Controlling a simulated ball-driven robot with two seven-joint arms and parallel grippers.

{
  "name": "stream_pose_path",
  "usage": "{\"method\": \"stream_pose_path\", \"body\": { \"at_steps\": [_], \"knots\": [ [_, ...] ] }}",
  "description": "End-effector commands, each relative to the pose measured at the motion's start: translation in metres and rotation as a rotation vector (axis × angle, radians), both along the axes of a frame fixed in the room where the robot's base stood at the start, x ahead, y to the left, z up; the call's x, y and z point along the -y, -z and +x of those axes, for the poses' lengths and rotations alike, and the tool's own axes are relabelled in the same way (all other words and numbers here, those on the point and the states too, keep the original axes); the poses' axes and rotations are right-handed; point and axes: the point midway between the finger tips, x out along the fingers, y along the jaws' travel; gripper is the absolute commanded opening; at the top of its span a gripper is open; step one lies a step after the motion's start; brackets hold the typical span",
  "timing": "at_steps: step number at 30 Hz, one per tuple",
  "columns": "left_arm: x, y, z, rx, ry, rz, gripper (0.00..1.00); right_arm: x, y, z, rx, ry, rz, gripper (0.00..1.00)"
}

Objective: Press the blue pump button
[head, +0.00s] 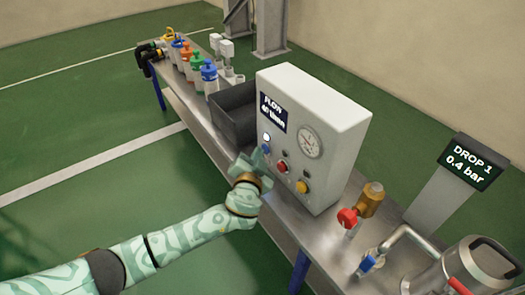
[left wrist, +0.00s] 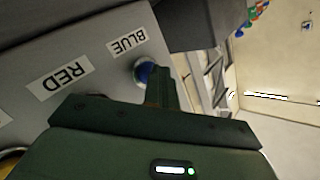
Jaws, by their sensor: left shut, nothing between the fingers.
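The white control box (head: 318,125) stands on the metal bench and carries a row of buttons on its front. The blue pump button (left wrist: 144,72) shows in the left wrist view beside its BLUE label (left wrist: 127,42), partly hidden behind my fingers. In the head view, the blue button (head: 266,149) peeks out just above my left gripper (head: 257,160). The left gripper is shut and empty, its tips at the blue button. I cannot tell whether they touch or press it. It also shows in the left wrist view (left wrist: 160,80). My right gripper is not in view.
The red button (head: 282,167) and yellow button (head: 302,187) sit to the right on the box. A dark bin (head: 233,112) stands left of it, with several coloured bottles (head: 192,66) beyond. Valves (head: 348,217) and a DROP 1 display (head: 470,161) reading 0.4 bar are at right.

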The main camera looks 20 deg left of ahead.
Motion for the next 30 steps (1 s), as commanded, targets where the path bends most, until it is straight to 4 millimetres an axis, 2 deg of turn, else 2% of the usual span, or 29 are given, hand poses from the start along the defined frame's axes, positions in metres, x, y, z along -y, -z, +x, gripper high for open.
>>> {"method": "stream_pose_path", "body": {
  "at_steps": [5,18,28,30],
  "knots": [
    [-0.004,-0.001,-0.007,0.001,0.0,-0.001,0.0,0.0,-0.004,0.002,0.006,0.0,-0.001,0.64],
    [-0.035,-0.001,-0.045,-0.001,-0.001,0.0,0.0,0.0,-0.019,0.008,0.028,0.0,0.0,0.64],
    [-0.037,0.001,-0.048,-0.002,0.0,0.001,0.0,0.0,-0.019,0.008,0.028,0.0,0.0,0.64],
    [-0.038,0.009,-0.053,-0.023,-0.005,0.002,0.0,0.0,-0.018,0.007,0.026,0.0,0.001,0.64]
  ]
}}
